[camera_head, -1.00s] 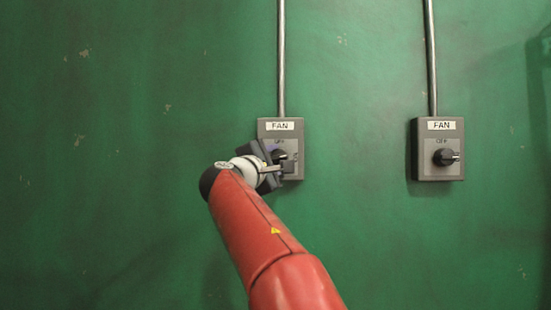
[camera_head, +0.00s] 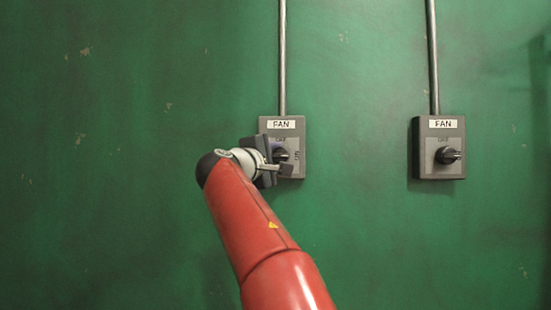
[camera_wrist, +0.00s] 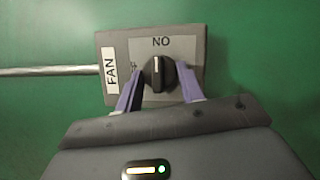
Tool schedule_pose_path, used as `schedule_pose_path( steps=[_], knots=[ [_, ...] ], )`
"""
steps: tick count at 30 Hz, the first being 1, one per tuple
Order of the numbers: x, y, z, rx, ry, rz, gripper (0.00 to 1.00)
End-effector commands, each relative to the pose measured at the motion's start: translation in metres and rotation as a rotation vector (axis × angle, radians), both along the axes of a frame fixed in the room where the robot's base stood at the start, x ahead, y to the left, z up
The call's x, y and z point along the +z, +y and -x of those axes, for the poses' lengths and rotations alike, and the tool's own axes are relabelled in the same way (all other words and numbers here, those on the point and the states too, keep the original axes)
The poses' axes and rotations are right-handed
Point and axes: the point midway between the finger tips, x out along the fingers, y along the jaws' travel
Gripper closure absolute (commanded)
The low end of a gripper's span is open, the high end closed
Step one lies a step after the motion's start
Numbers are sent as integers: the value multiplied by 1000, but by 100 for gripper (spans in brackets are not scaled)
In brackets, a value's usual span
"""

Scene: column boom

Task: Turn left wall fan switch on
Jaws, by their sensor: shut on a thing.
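The left fan switch is a grey box (camera_head: 291,124) with a FAN label on the green wall. Its black knob (camera_wrist: 157,76) shows in the wrist view between the two purple fingers of my gripper (camera_wrist: 158,82), which is shut on it. The white line on the knob points up in that view, at the lettering that reads "NO" there. In the head view my gripper (camera_head: 277,165) covers part of the box's left and lower face. The "ON" mark shows on the right of its plate, and the knob is partly hidden.
A second grey fan switch box (camera_head: 440,124) with a black knob (camera_head: 447,155) is on the wall to the right, apart from my arm. A metal conduit rises from each box. The wall left of my arm is bare.

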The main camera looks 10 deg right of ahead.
Motion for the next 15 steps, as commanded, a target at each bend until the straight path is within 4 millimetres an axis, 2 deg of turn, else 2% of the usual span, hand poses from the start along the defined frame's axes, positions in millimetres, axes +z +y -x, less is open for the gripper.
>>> schedule_pose_path(
  steps=[1, 5, 15],
  knots=[
    [-1, 0, 0, -1, 0, -3, 58],
    [-1, 0, 0, -1, 0, -1, 41],
    [-1, 3, 3, 1, 0, 0, 40]
  ],
)
